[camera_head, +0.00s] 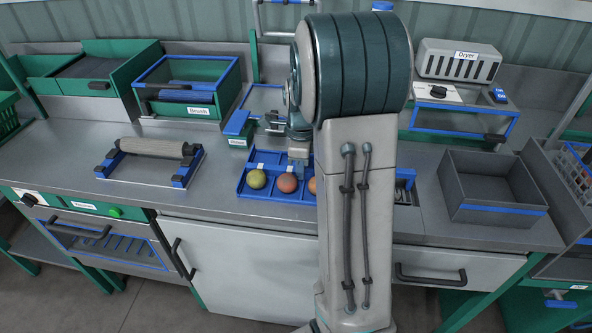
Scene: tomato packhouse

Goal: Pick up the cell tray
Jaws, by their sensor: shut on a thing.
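The blue cell tray (270,198) lies on or just over the middle of the grey counter; I cannot tell whether it touches. A yellow-green tomato (257,179), a red tomato (287,183) and a partly hidden orange one (312,186) sit in its front cells. My gripper (302,172) points down at the tray, shut on it, between the red and orange tomatoes. My arm hides the tray's right part, and the fingertips are hard to make out.
Left stands a roller (157,147) on a blue-ended stand; behind it is a green bin labelled Brush (190,112). An open grey crate (493,209) stands at right. A dryer (458,65) is at the back right. Bare counter (215,182) lies left of the tray.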

